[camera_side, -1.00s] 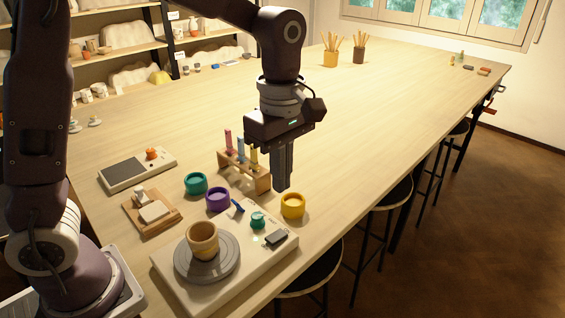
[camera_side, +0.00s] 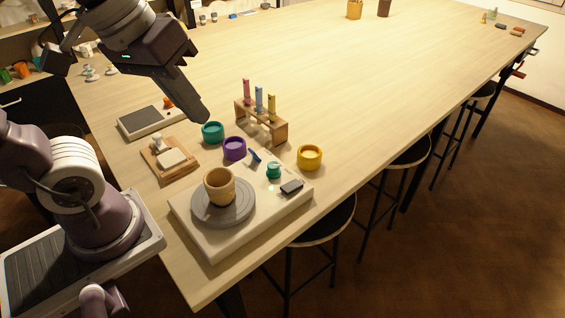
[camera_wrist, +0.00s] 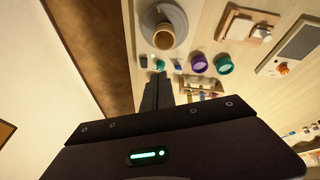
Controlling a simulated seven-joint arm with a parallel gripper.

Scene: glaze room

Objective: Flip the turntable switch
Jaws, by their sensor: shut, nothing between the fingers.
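The turntable unit (camera_side: 205,245) is a pale box with a grey disc (camera_side: 236,213), and a tan cup (camera_side: 219,187) stands on the disc. On its panel are a small blue lever (camera_side: 254,156), a teal knob (camera_side: 274,170) and a dark rocker-like switch (camera_side: 291,187). The wrist view also shows the dark switch (camera_wrist: 144,62), the teal knob (camera_wrist: 160,65) and the blue lever (camera_wrist: 178,65) beyond the fingertips. Which way the switch is set is too small to tell. My gripper (camera_side: 204,117) is shut and empty, tilted in the air above the table, apart from the unit.
A purple bowl (camera_side: 235,150), a teal bowl (camera_side: 212,133) and a yellow bowl (camera_side: 310,158) stand around the unit's far side. A wooden rack (camera_side: 272,133) holds coloured tubes. A scale (camera_side: 150,120) and a wooden board (camera_side: 182,173) lie left.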

